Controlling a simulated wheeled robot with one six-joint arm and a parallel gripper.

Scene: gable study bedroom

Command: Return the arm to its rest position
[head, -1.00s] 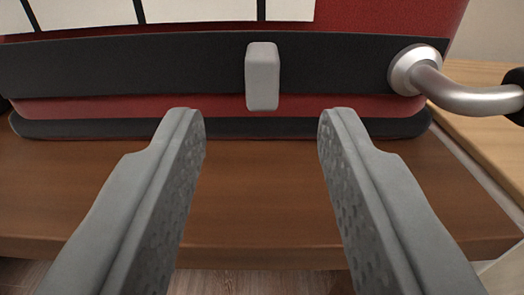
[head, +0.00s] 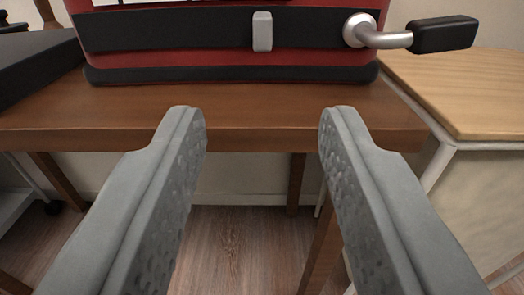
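My gripper (head: 262,115) is open and empty, its two grey fingers wide apart in the middle of the head view. Beyond the fingertips, a red and black machine (head: 215,75) stands on a brown wooden table (head: 270,112). The machine has a small grey lever (head: 262,32) on its black front band and a silver crank with a black handle (head: 443,35) on its right. The fingers are apart from the machine and its lever. The top of the machine is cut off by the frame.
A light wood desk (head: 470,85) with a white frame stands at the right, close to the table. A dark flat object (head: 35,65) is at the left. Wooden floor (head: 235,245) shows below, between the table legs. The space between my fingers is clear.

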